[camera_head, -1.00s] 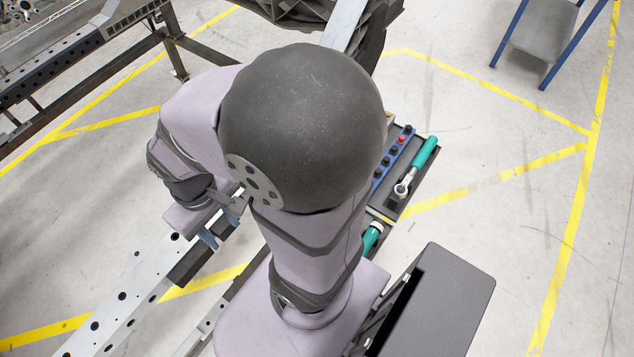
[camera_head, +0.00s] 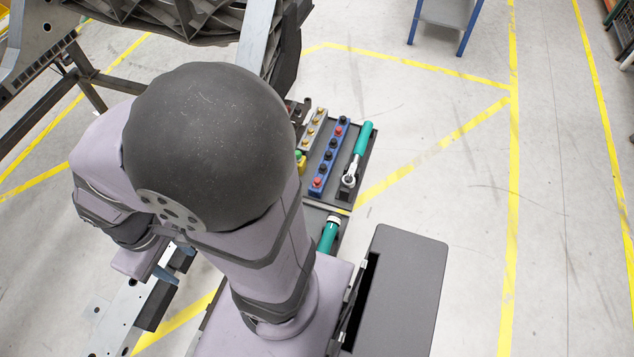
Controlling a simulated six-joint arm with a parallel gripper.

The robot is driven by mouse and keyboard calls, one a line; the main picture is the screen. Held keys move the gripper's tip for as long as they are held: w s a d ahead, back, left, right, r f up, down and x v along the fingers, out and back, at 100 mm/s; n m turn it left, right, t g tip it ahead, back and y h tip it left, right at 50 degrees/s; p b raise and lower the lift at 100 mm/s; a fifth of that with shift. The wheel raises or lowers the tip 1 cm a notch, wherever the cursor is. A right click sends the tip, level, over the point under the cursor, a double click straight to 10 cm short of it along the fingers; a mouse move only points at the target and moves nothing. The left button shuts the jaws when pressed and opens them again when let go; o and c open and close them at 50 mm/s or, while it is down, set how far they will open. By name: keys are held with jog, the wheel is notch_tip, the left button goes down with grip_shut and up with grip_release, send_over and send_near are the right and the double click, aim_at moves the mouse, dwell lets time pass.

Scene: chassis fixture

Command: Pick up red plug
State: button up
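A blue strip (camera_head: 326,167) on the dark tray holds a row of small plugs. Most are black. One red plug (camera_head: 317,182) sits at its near end, and another red-topped plug (camera_head: 338,130) sits near its far end. My gripper (camera_head: 175,262) is at the lower left, far from the strip, on the other side of my arm. Its two blue-tipped fingers appear apart, with nothing visible between them. My arm partly covers the gripper and the left part of the tray.
Beside the blue strip are a teal-handled ratchet (camera_head: 360,150), a grey strip with yellowish plugs (camera_head: 313,130) and a yellow-green item (camera_head: 300,161). A teal tool (camera_head: 329,235) lies nearer my base. A metal beam (camera_head: 115,322) lies below my gripper. Floor to the right is open.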

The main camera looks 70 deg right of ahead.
jog(key=s+d+f+m+g+y+b, duration=0.2)
jog(key=s+d+f+m+g+y, duration=0.15)
jog(key=s+d+f+m, duration=1.05)
jog(key=m+t+h, duration=0.1)
jog(key=t+h, duration=0.4)
jog(key=h, duration=0.3)
send_near(317, 180)
jog(key=f, duration=0.1)
jog(key=shift+w+d+f, duration=0.15)
jog(key=shift+d+f, duration=0.2)
jog(key=shift+f, duration=0.15)
jog(key=shift+w+d+f, duration=0.2)
jog(key=shift+d+f, duration=0.15)
jog(key=shift+f, duration=0.2)
jog(key=shift+p+x, duration=0.4)
jog(key=shift+x, duration=2.2)
